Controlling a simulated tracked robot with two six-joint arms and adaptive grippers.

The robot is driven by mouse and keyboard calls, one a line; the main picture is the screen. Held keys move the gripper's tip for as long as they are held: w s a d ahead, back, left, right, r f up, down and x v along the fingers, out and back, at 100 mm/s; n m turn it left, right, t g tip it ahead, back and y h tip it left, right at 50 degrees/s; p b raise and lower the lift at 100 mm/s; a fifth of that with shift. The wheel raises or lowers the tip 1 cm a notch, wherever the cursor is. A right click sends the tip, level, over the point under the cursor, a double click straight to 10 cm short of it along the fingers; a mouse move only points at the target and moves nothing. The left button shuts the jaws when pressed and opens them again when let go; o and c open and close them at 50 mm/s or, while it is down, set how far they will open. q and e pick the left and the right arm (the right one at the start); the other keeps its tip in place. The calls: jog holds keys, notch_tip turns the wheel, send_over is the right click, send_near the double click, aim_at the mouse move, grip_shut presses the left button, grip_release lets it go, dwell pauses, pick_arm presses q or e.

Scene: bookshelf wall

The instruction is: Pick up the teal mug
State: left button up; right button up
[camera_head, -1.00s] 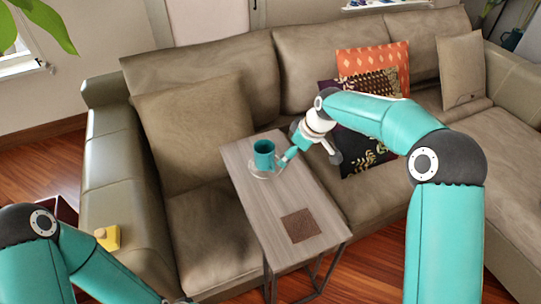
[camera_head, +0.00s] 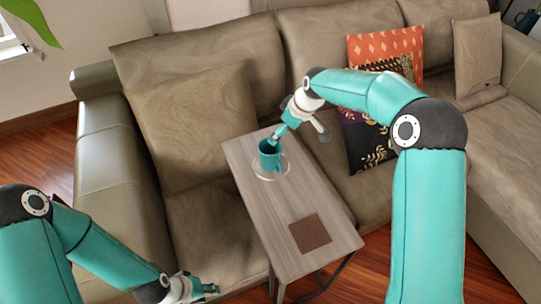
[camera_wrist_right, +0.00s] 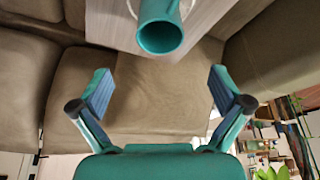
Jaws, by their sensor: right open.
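The teal mug (camera_head: 268,158) stands upright on a pale saucer (camera_head: 286,169) at the far end of the narrow side table. In the right wrist view the mug (camera_wrist_right: 160,38) shows its open rim at the top middle, beyond the fingertips. My right gripper (camera_wrist_right: 160,76) is open and empty, its two fingers spread wide apart. In the head view the right gripper (camera_head: 278,136) is right by the mug's rim, and contact cannot be told. My left gripper (camera_head: 207,290) is low at the bottom edge, away from the mug; its jaw gap is unclear.
The grey wood side table (camera_head: 262,205) stands close to the sofa (camera_head: 205,205). A brown square mat (camera_head: 310,232) lies at its near end. Patterned cushions (camera_head: 385,50) lie behind my right arm. The table's middle is clear.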

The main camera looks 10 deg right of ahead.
send_near(271, 151)
jog(key=s+a, duration=0.2)
jog(key=shift+p+x, duration=1.1)
jog(key=shift+x, duration=1.75)
jog(key=shift+d, duration=0.15)
jog(key=c, duration=1.4)
jog(key=shift+o, duration=0.2)
